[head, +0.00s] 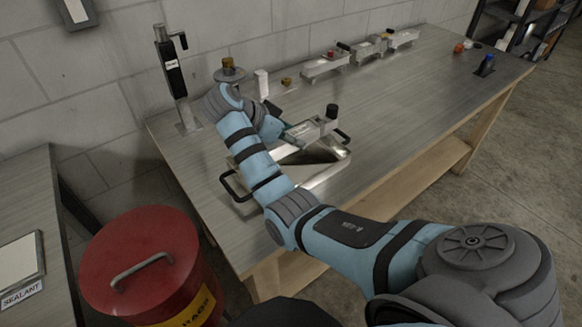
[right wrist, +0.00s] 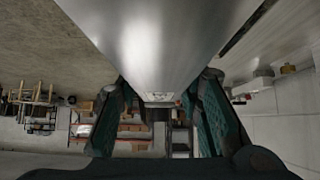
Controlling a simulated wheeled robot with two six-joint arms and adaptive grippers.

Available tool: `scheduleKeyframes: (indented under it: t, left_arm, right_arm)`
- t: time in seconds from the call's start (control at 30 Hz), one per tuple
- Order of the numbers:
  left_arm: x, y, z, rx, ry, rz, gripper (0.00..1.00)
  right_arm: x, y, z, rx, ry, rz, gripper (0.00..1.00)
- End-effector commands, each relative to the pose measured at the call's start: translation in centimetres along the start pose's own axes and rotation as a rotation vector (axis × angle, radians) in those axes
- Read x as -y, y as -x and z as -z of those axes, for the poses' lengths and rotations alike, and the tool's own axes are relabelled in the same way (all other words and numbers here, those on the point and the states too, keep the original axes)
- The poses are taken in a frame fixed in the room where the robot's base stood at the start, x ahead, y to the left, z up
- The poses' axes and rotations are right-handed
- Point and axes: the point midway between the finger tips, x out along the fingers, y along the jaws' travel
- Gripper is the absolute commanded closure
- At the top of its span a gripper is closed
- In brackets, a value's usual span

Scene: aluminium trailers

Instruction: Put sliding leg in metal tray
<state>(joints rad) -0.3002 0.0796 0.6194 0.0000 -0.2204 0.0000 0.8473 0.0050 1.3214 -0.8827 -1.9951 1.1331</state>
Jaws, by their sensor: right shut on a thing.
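The sliding leg (head: 313,129) is a silver metal piece with a black knob on its far end. My right gripper (head: 292,133) is shut on it and holds it over the metal tray. In the right wrist view the leg (right wrist: 160,50) is a broad shiny surface, reaching down between the two teal fingers (right wrist: 160,120). The metal tray (head: 325,175) is shallow and silver with black handles at both ends. It lies on the workbench, partly hidden by my right arm. Whether the leg touches the tray is unclear. My left gripper is not in view.
Several similar metal pieces (head: 325,65) stand in a row along the back of the workbench (head: 420,100). A black upright tool (head: 172,70) stands at its left end. A red bin (head: 140,260) is at front left. The bench's right part is mostly clear.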

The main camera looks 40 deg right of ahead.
Motion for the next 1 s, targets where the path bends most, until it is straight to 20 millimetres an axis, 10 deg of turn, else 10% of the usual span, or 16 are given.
scheduleKeyframes:
  t: [0.67,0.7,0.8,1.0]
  left_arm:
    - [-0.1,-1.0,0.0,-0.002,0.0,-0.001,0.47]
    - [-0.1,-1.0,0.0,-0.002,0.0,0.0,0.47]
    - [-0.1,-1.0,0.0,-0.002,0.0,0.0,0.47]
    - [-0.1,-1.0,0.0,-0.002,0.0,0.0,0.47]
  right_arm:
    - [0.1,-6.2,-6.2,0.0,-0.002,0.003,1.0]
    - [0.0,-6.3,-6.3,0.001,0.0,0.002,0.62]
    - [0.0,-6.2,-6.2,0.001,0.0,0.002,0.47]
    - [0.0,-6.2,-6.2,0.0,0.0,0.002,0.47]
